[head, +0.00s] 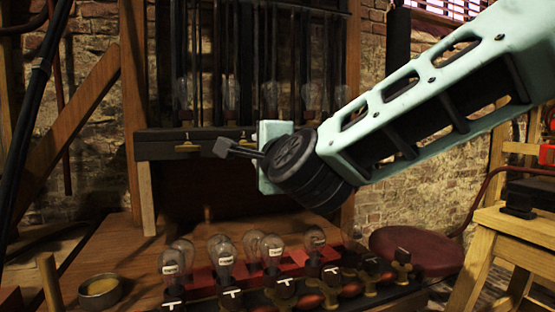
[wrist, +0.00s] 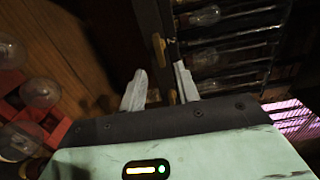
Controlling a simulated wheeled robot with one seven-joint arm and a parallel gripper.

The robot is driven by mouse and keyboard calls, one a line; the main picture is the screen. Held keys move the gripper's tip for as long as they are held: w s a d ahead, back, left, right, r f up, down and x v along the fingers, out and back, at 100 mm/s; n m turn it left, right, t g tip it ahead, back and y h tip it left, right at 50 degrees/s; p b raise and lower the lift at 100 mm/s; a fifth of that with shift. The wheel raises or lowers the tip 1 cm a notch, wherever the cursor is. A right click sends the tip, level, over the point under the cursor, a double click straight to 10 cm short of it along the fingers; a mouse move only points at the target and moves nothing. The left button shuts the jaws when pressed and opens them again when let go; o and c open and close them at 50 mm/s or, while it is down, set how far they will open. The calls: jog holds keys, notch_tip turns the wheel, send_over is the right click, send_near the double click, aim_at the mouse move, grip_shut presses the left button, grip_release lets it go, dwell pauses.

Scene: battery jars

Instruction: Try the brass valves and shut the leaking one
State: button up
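A dark horizontal rail (head: 160,152) crosses the front of a tall rack of glass vessels. A brass valve (head: 187,146) sits on its face, left of my gripper (head: 226,148). In the wrist view, one brass valve (wrist: 158,48) lies beyond the fingertips. Another brass piece (wrist: 172,97) shows in the gap between the fingers, close to the right one. My gripper (wrist: 160,78) is open, its two pale fingers apart on either side of the rail's edge. Whether either finger touches brass, I cannot tell. No leak or drip is visible.
Several glass bulbs (head: 221,250) stand on the wooden bench below, with dark and brass fittings in front. A round tin (head: 99,290) is at the bench's left. A red stool (head: 416,249) and a wooden table (head: 514,222) stand at right.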

jog(key=v, duration=1)
jog(key=shift+s, duration=0.35)
jog(key=s+a+f+n+g+y, duration=0.1)
jog(key=s+f+n+g, duration=0.4)
jog(key=f, duration=0.3)
jog(key=s+a+f+n+g+y, duration=0.1)
jog(key=s+f+n+g, duration=0.25)
jog(key=f+n, duration=0.5)
jog(key=s+d+f+n+g+h, duration=0.6)
jog(key=s+d+f+n+g, duration=0.3)
jog(key=s+d+f, duration=0.25)
notch_tip(320, 180, up, 20)
jog(key=s+d+p, duration=0.1)
jog(key=p, duration=1.8)
jog(key=shift+f+p, duration=0.15)
jog(key=shift+p, duration=0.25)
